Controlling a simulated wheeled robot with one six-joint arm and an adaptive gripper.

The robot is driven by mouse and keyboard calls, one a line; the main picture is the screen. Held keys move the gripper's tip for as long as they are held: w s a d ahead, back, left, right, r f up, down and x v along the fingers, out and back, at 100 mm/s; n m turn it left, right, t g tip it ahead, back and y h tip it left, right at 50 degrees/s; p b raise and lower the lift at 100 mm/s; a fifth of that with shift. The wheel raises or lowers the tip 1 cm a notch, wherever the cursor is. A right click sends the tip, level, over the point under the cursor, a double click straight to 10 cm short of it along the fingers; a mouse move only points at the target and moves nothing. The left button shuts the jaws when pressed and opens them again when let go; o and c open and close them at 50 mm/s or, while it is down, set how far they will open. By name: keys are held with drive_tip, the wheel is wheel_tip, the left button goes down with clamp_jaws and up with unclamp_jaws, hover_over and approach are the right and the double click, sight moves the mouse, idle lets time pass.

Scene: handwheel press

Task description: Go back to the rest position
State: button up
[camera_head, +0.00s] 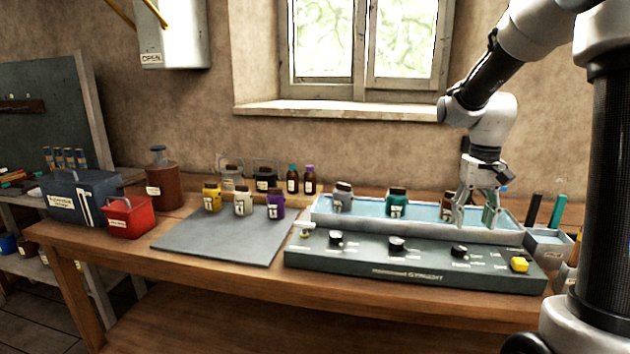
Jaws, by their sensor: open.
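My gripper (477,219) hangs at the end of my arm on the right side of the view, fingers pointing down. It is open, with no object visible between its fingers. It is over the right part of a long blue-topped tray (420,216) set behind a dark control panel (400,266). A dark brown bottle (448,204) stands just left of the gripper and is partly hidden by it. A teal bottle (397,204) and a grey bottle (343,198) stand farther left along the tray.
A grey mat (215,243) holds yellow, white and purple bottles. A red box (129,217) and blue box (85,198) stand at the table's left end. Small brown bottles (309,180) stand at the back. A window sill (340,109) juts out behind.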

drive_tip(key=s+a+r+t, duration=0.1)
drive_tip(key=s+r, duration=0.1)
drive_tip(key=s, duration=0.5)
drive_tip(key=s+a+r+n+t, duration=0.1)
drive_tip(key=s+a+r+t, duration=0.1)
drive_tip(key=s, duration=0.4)
drive_tip(key=s+a+r+n+t, duration=0.1)
drive_tip(key=s+r+t, duration=0.1)
drive_tip(key=s, duration=0.5)
drive_tip(key=shift+s+a+r, duration=0.35)
drive_tip(key=shift+a+r, duration=0.05)
drive_tip(key=shift+r, duration=0.5)
